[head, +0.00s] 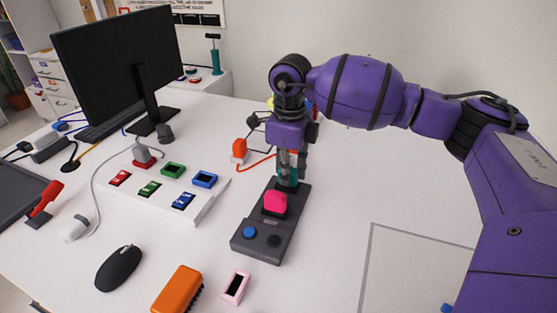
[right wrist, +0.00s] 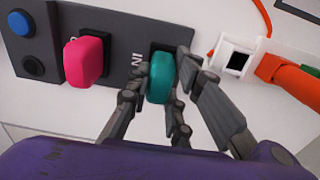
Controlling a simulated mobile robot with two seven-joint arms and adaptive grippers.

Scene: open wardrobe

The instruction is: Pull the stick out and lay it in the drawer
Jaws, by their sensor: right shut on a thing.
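A dark grey panel (head: 248,238) lies on the white desk. A pink knob-like stick (head: 275,203) stands up from its middle; it also shows in the right wrist view (right wrist: 84,60). A teal stick (right wrist: 160,80) stands in a dark slot at the panel's far end. My right gripper (head: 289,172) points down at that end. In the right wrist view its fingers (right wrist: 162,88) are on both sides of the teal stick, shut on it. The stick's lower part is hidden. White drawers (head: 52,85) are at the far left. My left gripper is not in view.
Left of the panel is a white board with colored switches (head: 183,200). An orange plug (head: 239,148) with a cable lies behind the panel. An orange brush (head: 178,290) and a black mouse (head: 118,268) are in front. The desk right of the panel is clear.

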